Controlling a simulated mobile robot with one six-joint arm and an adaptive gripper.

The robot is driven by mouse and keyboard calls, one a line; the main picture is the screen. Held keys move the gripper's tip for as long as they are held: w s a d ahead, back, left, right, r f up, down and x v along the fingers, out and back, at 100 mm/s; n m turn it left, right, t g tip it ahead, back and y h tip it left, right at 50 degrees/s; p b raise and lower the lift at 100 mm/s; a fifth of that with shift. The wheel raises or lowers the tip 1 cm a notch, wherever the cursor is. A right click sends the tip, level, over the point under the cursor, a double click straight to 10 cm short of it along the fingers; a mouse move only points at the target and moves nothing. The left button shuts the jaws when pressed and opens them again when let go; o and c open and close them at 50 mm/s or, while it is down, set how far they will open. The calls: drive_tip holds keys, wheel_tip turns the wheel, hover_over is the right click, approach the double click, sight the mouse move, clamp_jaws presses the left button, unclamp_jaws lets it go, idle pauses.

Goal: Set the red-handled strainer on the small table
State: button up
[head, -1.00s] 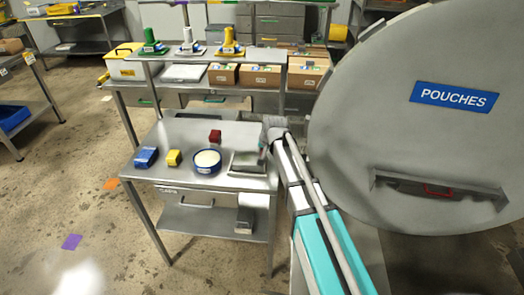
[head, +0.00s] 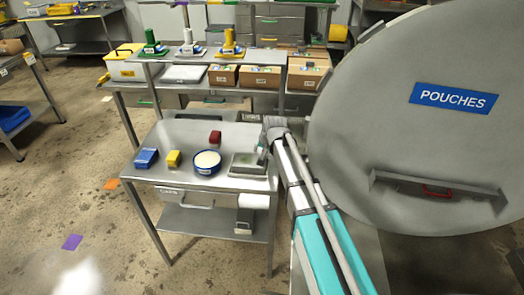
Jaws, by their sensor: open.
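The small steel table (head: 178,139) stands at the centre left, with several objects on its top. My gripper (head: 262,155) is above its right side, close to a flat scale-like device (head: 248,165); I cannot tell whether they touch. The gripper is small in view, looks open, and I see nothing held in it. A red handle (head: 437,191) shows in a grey bracket (head: 395,181) on the big round door at the right. I cannot tell whether it belongs to the strainer; no strainer bowl is clearly visible.
A blue box (head: 146,158), a yellow block (head: 173,158), a red block (head: 215,137) and a blue-rimmed bowl (head: 207,162) stand on the small table. The round door (head: 400,120), labelled POUCHES, fills the right. A shelf with cartons (head: 260,77) stands behind. Floor at left is mostly clear.

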drive_tip(key=shift+r+p, duration=4)
drive_tip(key=shift+r, duration=0.15)
drive_tip(key=s+d+r+h+p, duration=0.2)
drive_tip(key=s+d+r+p, duration=0.6)
drive_tip(key=d, duration=0.2)
drive_tip(key=shift+s+d+n+p, duration=0.3)
drive_tip(key=shift+s+d, duration=0.1)
drive_tip(key=s+d+f+g+b, duration=0.2)
drive_tip(key=s+d, duration=0.4)
drive_tip(key=s, duration=0.2)
drive_tip(key=s+d+f+g+h+b, duration=0.1)
drive_tip(key=s+d+f+g, duration=0.1)
drive_tip(key=s+d, duration=0.4)
drive_tip(key=s+f, duration=0.1)
drive_tip(key=s, duration=0.2)
drive_tip(key=shift+d+n+g+b, duration=0.3)
drive_tip(key=shift+d+b, duration=0.05)
